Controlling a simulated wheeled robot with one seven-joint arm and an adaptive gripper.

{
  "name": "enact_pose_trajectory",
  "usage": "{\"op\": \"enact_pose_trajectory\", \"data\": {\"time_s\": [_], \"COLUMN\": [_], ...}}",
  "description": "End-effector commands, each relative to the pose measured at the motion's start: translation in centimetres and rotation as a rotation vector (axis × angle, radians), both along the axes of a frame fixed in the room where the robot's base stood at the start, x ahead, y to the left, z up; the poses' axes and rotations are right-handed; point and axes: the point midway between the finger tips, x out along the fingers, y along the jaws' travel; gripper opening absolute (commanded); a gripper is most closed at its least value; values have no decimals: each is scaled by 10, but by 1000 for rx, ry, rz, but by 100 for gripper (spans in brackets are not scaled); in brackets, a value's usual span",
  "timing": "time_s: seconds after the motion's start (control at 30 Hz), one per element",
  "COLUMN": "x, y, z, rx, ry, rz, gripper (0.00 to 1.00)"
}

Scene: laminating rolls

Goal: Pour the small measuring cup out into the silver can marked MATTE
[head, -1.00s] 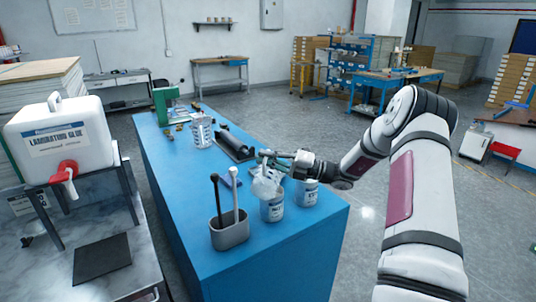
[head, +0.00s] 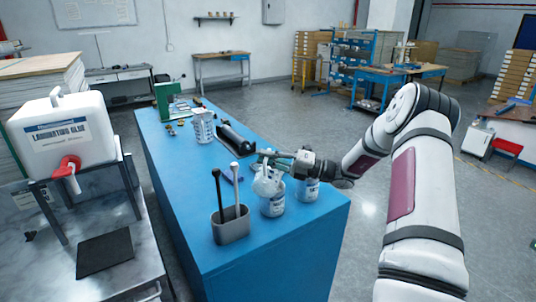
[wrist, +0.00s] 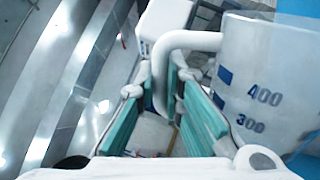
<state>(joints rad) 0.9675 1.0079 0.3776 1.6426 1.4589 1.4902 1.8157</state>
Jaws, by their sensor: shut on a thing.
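My gripper (head: 272,158) is shut on the handle of the small measuring cup (head: 266,183), a pale translucent cup. The wrist view shows the handle between the green finger pads, with the cup's blue 400 and 300 marks (wrist: 262,95) beside them. In the head view the cup is tilted just above a silver can (head: 272,206) with a white label. The cup's contents and the can's opening are hidden.
A grey holder (head: 231,225) with two upright tools stands left of the cans on the blue table (head: 185,210). A larger marked jug (head: 203,127) and a dark roller (head: 236,138) are farther back. A white glue container (head: 62,130) stands at left.

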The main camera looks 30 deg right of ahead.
Motion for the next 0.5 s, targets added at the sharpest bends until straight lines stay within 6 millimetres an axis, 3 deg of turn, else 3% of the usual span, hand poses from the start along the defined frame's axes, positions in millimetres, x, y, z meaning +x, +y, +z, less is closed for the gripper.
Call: {"op": "enact_pose_trajectory", "data": {"time_s": [0.5], "x": [-10], "y": [10], "z": [-12], "rx": [-88], "ry": [-92], "rz": [1], "gripper": [0]}}
